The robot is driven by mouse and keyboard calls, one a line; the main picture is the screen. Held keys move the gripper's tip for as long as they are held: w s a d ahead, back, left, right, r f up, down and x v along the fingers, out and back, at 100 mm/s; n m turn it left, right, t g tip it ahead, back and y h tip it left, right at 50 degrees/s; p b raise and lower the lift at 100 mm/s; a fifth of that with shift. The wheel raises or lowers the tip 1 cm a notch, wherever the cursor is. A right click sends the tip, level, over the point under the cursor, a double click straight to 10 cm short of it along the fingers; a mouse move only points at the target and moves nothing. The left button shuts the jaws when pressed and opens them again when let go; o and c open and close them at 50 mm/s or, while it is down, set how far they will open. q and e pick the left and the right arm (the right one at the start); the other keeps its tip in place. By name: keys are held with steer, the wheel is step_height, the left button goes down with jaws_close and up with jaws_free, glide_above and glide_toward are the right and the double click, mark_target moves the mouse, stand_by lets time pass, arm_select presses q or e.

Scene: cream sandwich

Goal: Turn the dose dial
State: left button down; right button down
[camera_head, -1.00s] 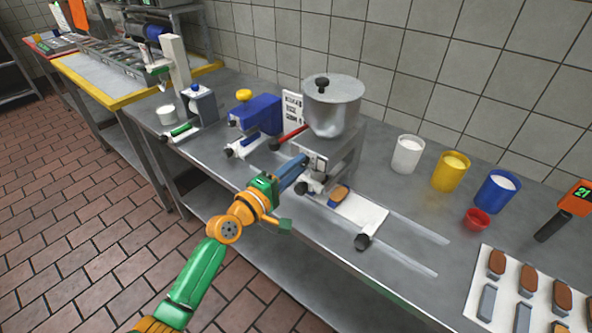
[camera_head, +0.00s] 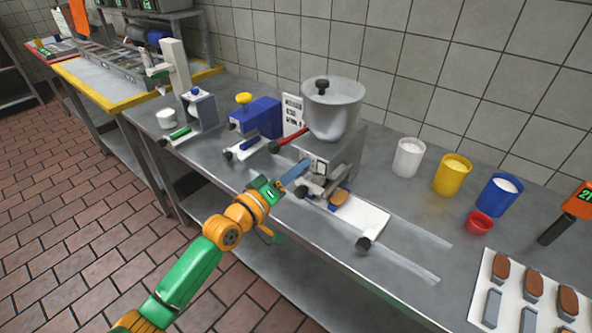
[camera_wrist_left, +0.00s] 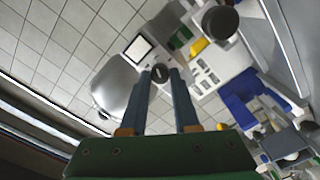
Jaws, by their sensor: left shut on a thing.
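The depositor machine stands mid-counter, with a steel hopper (camera_head: 333,108) on a grey body (camera_head: 345,155). My left gripper (camera_head: 303,167) reaches its front face from the left. In the left wrist view the dose dial (camera_wrist_left: 160,72) is a small dark round knob between the tips of my left gripper (camera_wrist_left: 161,80). The fingers are shut on it. In the head view the fingers hide the dial, and I cannot read its setting. My right gripper is not in view.
A red lever (camera_head: 288,141) juts out left of the hopper. A tray (camera_head: 359,217) with one brown biscuit (camera_head: 339,197) lies below the machine. A blue press (camera_head: 258,117) stands to the left. White (camera_head: 408,157), yellow (camera_head: 452,174) and blue (camera_head: 498,193) tubs stand right.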

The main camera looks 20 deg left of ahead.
arm_select(q)
steer(key=shift+r, duration=0.2)
stand_by(0.4)
steer(key=c, duration=0.6)
jaws_free()
steer(key=shift+w+f, duration=0.1)
steer(key=shift+f, duration=0.05)
steer(key=shift+c, duration=0.2)
steer(key=v, duration=0.7)
steer(key=shift+b, duration=0.4)
